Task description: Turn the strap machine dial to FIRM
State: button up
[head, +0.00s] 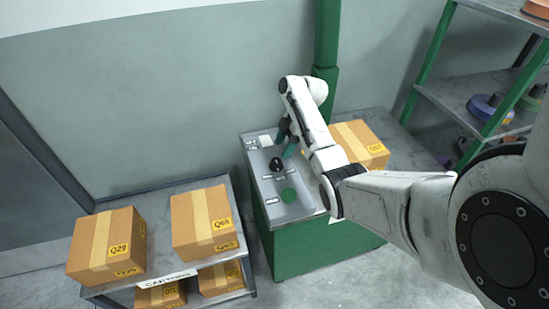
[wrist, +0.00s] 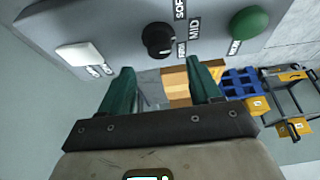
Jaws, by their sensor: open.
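The strap machine (head: 262,190) is a green cabinet with a sloped grey panel. Its black round dial (head: 277,164) sits mid-panel in the head view and near the top centre in the wrist view (wrist: 158,40). Labels SOFT, MID and what looks like FIRM lie along the dial's right side in the wrist view. I cannot tell which label the dial points at. My gripper (head: 287,146) is open beside the dial in the head view. In the wrist view its two green fingers (wrist: 163,78) are spread and empty, with the dial beyond the gap, apparently not touched.
A green button (head: 289,195) and a white switch plate (wrist: 84,54) flank the dial on the panel. A carton (head: 358,143) stands behind my arm. Cartons stand on a metal rack (head: 165,275) at left. A green post (head: 327,60) rises behind the machine. Shelves (head: 455,92) stand at right.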

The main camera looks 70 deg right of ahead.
aim_at(276, 160)
jog(key=x, duration=0.6)
jog(key=c, duration=1)
